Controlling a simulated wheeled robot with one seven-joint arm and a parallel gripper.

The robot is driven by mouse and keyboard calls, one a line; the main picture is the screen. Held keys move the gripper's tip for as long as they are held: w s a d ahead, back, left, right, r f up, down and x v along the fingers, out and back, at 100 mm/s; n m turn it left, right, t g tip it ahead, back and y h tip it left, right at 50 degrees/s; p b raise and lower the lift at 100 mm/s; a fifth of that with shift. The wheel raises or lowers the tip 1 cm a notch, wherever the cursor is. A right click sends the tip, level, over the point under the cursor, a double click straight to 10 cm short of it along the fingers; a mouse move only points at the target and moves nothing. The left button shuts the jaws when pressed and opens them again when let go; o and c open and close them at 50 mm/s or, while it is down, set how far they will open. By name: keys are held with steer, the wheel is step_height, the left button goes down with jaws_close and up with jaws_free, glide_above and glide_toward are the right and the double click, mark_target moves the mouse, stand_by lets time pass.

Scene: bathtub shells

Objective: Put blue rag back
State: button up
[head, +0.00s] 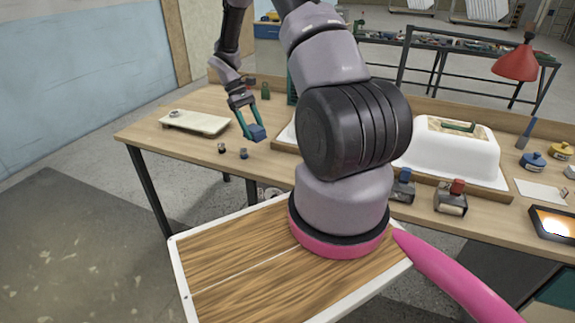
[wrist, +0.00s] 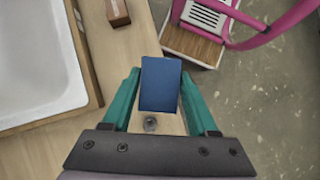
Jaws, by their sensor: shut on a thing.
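The blue rag (head: 258,132) is a small, block-like blue piece. It shows in the wrist view as a flat dark-blue rectangle (wrist: 160,84). My gripper (head: 250,126) is shut on it, with one teal finger on each side.
A white bathtub shell (head: 452,155) stands on the bench, partly hidden by my arm. A pale board (head: 195,122) lies at the bench's left end. Two small dark items (head: 221,148) (head: 243,154) stand near the front edge. A red lamp (head: 516,63) overhangs the right.

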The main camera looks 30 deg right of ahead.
steer(key=s+d+f+n+t+h, duration=0.2)
steer(key=d+n+t+h, duration=0.15)
steer(key=d+n, duration=0.4)
steer(key=n+t+h, duration=0.1)
steer(key=n+t, duration=0.1)
steer(key=n, duration=0.4)
glide_toward(283, 165)
steer(key=x, duration=0.5)
steer(key=shift+d+f, duration=0.3)
steer(key=shift+f, duration=0.15)
steer(key=o, duration=1.3)
